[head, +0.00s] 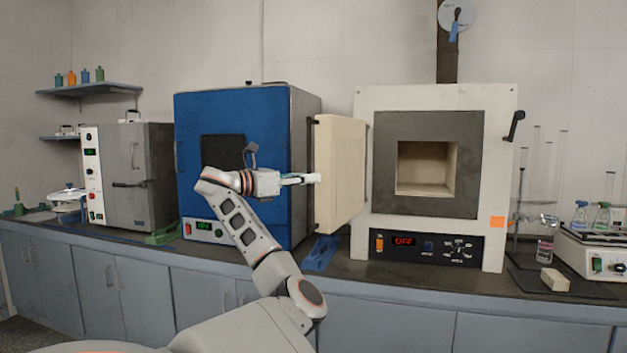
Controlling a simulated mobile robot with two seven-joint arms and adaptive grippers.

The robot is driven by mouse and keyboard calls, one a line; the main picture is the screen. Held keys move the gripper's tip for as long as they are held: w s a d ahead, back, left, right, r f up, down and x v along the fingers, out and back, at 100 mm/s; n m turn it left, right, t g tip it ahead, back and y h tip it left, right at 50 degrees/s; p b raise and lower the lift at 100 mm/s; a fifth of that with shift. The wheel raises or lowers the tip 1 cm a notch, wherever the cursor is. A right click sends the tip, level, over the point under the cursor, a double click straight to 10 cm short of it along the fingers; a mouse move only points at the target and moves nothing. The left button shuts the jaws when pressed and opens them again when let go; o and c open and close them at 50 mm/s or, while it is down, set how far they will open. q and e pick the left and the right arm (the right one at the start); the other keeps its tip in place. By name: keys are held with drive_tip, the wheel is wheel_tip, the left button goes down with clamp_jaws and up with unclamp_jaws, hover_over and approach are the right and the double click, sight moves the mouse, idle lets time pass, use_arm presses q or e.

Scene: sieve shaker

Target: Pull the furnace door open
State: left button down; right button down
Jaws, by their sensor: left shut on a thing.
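The furnace (490,150) is a large cream-white box at the right centre of the head view. Its door (343,170), a thick cream panel, is swung out to the left of the opening. The dark-framed chamber (428,168) is exposed and looks empty. My left gripper (306,179) comes in from the left and is shut at the door's outer left edge, where a thin handle bar (309,215) runs. The exact contact is small and partly hidden by the fingers. My right gripper is not in view.
A blue oven (210,110) stands close behind my left arm, with a grey oven (150,170) farther left. A blue item (320,254) lies on the dark counter below the door. Glassware and a white balance-like device (597,250) stand at the right.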

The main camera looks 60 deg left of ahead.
use_arm(q)
drive_tip(key=shift+s+a, duration=0.15)
drive_tip(key=shift+a, duration=0.25)
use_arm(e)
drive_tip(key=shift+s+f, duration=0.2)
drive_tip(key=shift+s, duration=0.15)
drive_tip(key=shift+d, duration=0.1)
use_arm(q)
drive_tip(key=c, duration=2.1)
unclamp_jaws()
drive_tip(key=shift+c, duration=0.2)
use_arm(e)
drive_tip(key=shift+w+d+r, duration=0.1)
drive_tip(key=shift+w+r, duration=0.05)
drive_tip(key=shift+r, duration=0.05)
use_arm(q)
drive_tip(key=s, duration=1.2)
drive_tip(key=shift+a, duration=0.2)
